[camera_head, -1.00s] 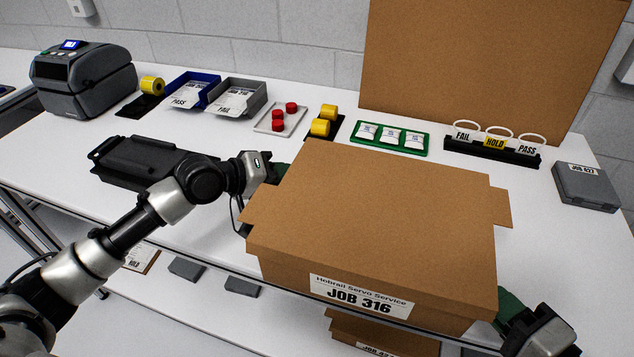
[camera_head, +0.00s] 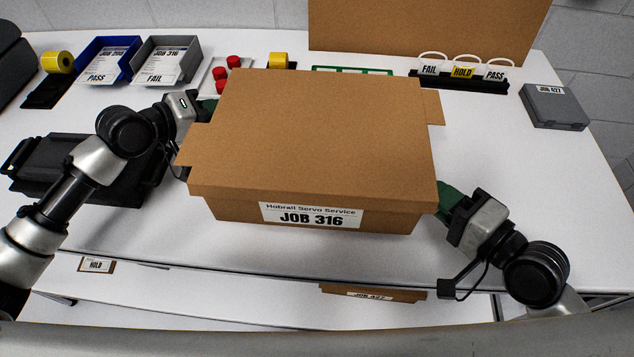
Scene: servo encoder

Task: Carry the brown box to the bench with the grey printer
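The closed brown box (camera_head: 320,140), labelled JOB 316, is level over the front middle of the white bench (camera_head: 560,190). I cannot tell whether its underside touches the bench. My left gripper (camera_head: 205,108) is at the box's left side, towards the back, with a bit of green finger showing. My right gripper (camera_head: 447,203) is at the right side near the front corner, its green finger against or very close to the cardboard. The box hides most of both sets of fingers.
A black tray-like case (camera_head: 75,165) lies left of the box, beneath my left arm. Blue (camera_head: 110,60) and grey (camera_head: 165,62) bins, red caps (camera_head: 232,62) and a label rack (camera_head: 460,82) line the back. A grey case (camera_head: 553,105) is at right.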

